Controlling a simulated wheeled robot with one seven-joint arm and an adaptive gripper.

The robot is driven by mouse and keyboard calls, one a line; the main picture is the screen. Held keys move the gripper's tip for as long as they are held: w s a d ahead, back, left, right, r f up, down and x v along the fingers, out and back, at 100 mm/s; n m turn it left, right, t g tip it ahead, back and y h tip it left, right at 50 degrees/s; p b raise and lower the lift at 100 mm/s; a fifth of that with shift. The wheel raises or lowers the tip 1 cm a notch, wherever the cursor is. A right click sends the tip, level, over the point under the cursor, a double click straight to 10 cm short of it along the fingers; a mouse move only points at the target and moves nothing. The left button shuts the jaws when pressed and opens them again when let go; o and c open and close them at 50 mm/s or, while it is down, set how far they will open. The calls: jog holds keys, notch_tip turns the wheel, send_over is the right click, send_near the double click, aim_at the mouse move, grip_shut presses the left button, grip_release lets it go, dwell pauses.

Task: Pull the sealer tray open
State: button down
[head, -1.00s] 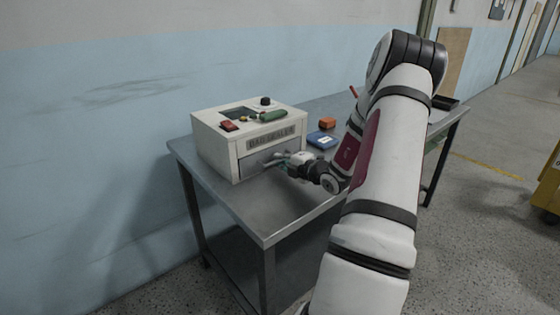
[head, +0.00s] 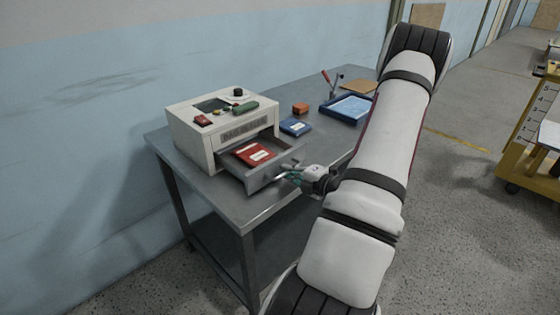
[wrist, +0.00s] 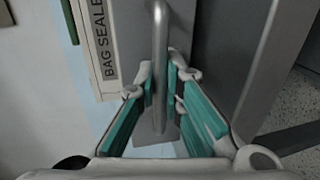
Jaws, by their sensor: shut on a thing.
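The bag sealer (head: 222,125) is a cream box on the left part of the grey metal table. Its tray (head: 264,176) is a grey drawer that stands pulled out of the front, with a red packet (head: 254,154) with a white label lying in it. My gripper (head: 290,176) is at the tray's front. In the wrist view, my gripper (wrist: 162,100) has its teal-padded fingers on both sides of the bar handle (wrist: 160,45), shut on it. The sealer's lettered front (wrist: 95,40) shows at the upper left there.
A blue packet (head: 295,126), an orange block (head: 300,108) and a blue tray (head: 348,107) are on the table (head: 232,208) right of the sealer. A yellow cart (head: 535,135) stands at the far right.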

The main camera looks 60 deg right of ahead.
jog(key=shift+v, duration=0.75)
jog(key=shift+f, duration=0.15)
jog(key=c, duration=1.7)
grip_release()
jog(key=shift+s, duration=0.1)
jog(key=v, duration=1.2)
